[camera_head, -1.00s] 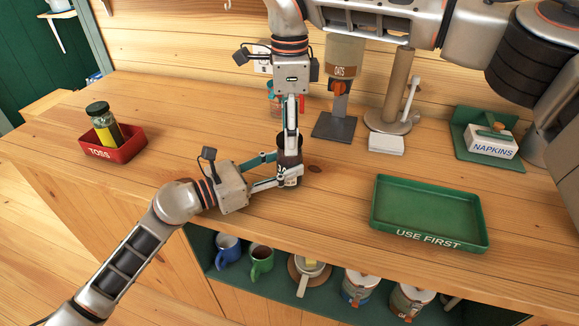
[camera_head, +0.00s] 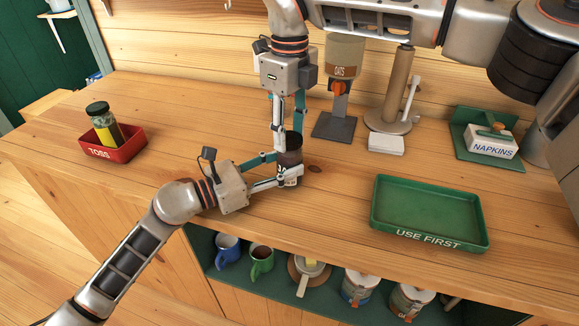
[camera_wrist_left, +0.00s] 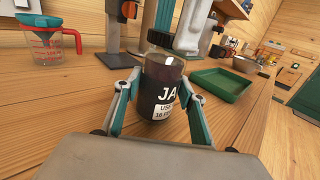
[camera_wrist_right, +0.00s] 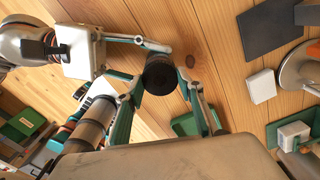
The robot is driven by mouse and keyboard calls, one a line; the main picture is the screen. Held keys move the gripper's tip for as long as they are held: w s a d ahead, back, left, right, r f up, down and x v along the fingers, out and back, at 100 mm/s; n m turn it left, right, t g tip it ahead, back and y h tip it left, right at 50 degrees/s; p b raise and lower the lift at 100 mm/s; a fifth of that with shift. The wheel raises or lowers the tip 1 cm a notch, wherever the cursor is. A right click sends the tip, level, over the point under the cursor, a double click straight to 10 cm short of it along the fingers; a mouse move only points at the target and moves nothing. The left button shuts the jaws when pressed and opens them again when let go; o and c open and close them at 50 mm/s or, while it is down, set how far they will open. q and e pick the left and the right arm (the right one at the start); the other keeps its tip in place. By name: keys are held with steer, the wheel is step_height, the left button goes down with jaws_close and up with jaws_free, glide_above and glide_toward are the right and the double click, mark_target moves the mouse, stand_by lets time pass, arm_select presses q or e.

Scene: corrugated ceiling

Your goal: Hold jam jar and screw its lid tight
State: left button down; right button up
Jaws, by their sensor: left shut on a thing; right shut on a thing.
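My left gripper (camera_wrist_left: 164,88) is shut around the jar's body from the side. The dark lid (camera_wrist_right: 159,74) is on top of the jar; the left wrist view shows only part of it (camera_wrist_left: 160,38). My right gripper (camera_head: 288,138) points down from above and is shut on the lid, one finger on each side. The lid's thread is hidden.
A red TOSS tray (camera_head: 128,151) holding another jar (camera_head: 101,122) is at left. An empty green USE FIRST tray (camera_head: 430,205) is at right. The oats dispenser (camera_head: 343,72) and napkin box (camera_head: 489,146) stand behind. Mugs sit on the shelf below.

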steer(key=m, duration=0.9)
steer(key=shift+f, duration=0.1)
steer(key=o, duration=1.2)
steer(key=shift+r, duration=2.3)
steer(key=shift+c, duration=0.2)
